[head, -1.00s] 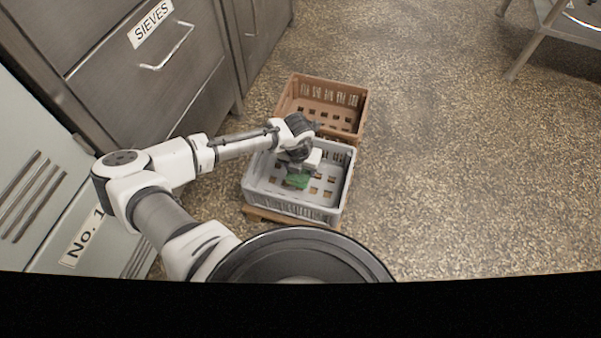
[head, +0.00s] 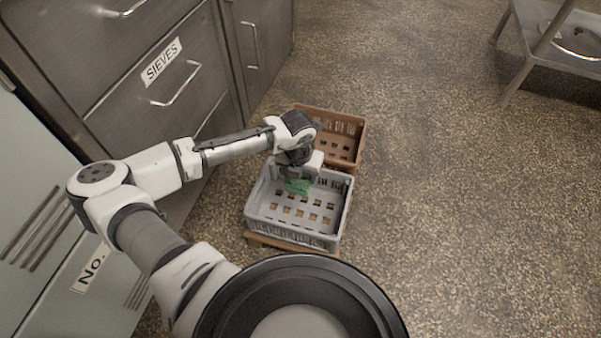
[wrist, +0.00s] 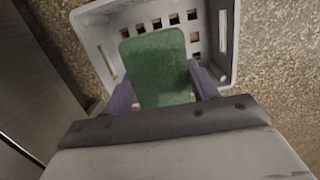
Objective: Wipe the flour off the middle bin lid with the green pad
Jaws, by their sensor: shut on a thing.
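The green pad (head: 297,186) is held by my gripper (head: 300,178) over the grey crate (head: 290,235). In the wrist view the pad (wrist: 157,65) stands between the two purple-grey fingers of my gripper (wrist: 163,92), which are shut on its sides. The pad looks clear of the crate floor, with the crate (wrist: 225,40) below and beyond it. The bin lids and the flour are not in view.
A brown crate (head: 345,125) stands behind the grey one. Steel drawers, one labelled SIEVES (head: 161,62), and a pale cabinet (head: 40,225) line the left. A metal stand (head: 530,50) is at the upper right. The speckled floor (head: 440,200) between is open.

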